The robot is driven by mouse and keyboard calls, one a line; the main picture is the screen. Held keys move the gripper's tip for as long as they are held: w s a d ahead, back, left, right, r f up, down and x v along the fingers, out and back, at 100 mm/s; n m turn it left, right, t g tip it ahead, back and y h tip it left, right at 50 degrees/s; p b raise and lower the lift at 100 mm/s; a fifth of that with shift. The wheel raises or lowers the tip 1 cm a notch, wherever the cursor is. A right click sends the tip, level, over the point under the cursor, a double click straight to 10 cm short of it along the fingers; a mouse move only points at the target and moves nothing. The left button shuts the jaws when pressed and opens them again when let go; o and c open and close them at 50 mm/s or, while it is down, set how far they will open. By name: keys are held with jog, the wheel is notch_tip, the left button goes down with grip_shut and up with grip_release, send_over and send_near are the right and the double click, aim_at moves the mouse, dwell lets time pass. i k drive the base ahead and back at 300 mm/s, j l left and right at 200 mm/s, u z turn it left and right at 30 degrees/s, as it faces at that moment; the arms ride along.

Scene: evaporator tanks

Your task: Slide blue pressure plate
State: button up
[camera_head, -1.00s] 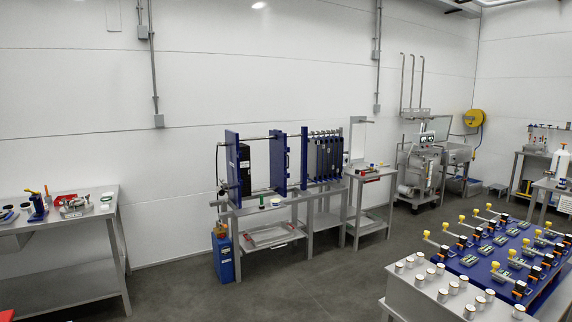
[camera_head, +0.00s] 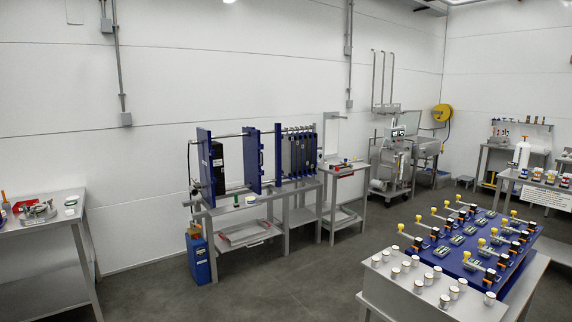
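A blue pressure plate (camera_head: 254,160) stands upright across the rails of a plate press, near the middle of the view. A second blue plate (camera_head: 205,168) stands at the rails' left end, with a black block (camera_head: 218,163) beside it. A pack of dark plates (camera_head: 298,155) stands at the right end of the rails. A gap separates the middle plate from the black block, and a narrower one separates it from the pack. The press rests on a grey metal stand (camera_head: 233,207). My gripper does not show in the view.
A steel table (camera_head: 45,229) with small tools stands at the left. At the lower right, a table (camera_head: 390,290) bears a blue valve board (camera_head: 455,262) and several white-capped jars. A blue canister (camera_head: 198,260) stands by the press's left leg. The grey floor before the press is clear.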

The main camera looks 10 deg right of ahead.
aim_at(253, 172)
jog(key=i+z, duration=0.1)
jog(key=i, duration=3.75)
jog(key=i+j+z, duration=0.1)
jog(key=i, duration=0.7)
jog(key=i+j+z, duration=0.1)
jog(key=i, duration=0.7)
